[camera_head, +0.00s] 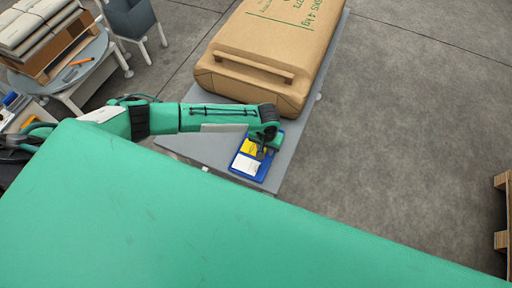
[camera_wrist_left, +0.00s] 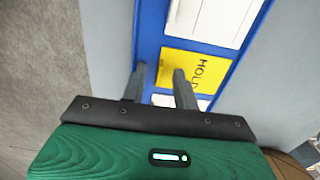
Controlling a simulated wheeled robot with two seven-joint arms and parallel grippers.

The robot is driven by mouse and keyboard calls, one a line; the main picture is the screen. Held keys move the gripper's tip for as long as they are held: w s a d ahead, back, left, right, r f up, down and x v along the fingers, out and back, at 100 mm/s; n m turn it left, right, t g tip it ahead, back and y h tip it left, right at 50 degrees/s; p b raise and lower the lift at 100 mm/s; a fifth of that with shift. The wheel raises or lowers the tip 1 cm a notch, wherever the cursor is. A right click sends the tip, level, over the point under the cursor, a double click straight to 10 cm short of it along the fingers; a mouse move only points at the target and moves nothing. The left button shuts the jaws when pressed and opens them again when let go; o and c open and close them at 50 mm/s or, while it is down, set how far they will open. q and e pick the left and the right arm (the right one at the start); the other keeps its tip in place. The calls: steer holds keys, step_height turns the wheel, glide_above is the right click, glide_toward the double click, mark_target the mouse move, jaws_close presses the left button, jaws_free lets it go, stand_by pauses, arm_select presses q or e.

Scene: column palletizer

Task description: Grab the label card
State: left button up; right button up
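A blue tray (camera_head: 237,168) lies on the near end of a grey surface and holds cards. A yellow card (camera_head: 249,146) with dark lettering lies in it, reading "HOLD" in the left wrist view (camera_wrist_left: 196,70). A white card (camera_head: 246,165) lies beside it; white cards show on both sides of the yellow one in the wrist view. My left gripper (camera_wrist_left: 161,72) is open, its fingers apart with nothing visibly held between them. One fingertip is over the tray's blue edge, the other over the yellow card. I cannot tell whether they touch. My right gripper is not in view.
A large brown package (camera_head: 262,50) with green print lies on the grey surface (camera_head: 203,150), just beyond my left arm. A round table (camera_head: 85,70) with stacked sacks and an orange tool stands at upper left. A wooden pallet (camera_head: 502,225) is at the right edge. The floor between is clear.

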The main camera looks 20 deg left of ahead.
arm_select(q)
jaws_close()
steer(key=shift+r, duration=0.1)
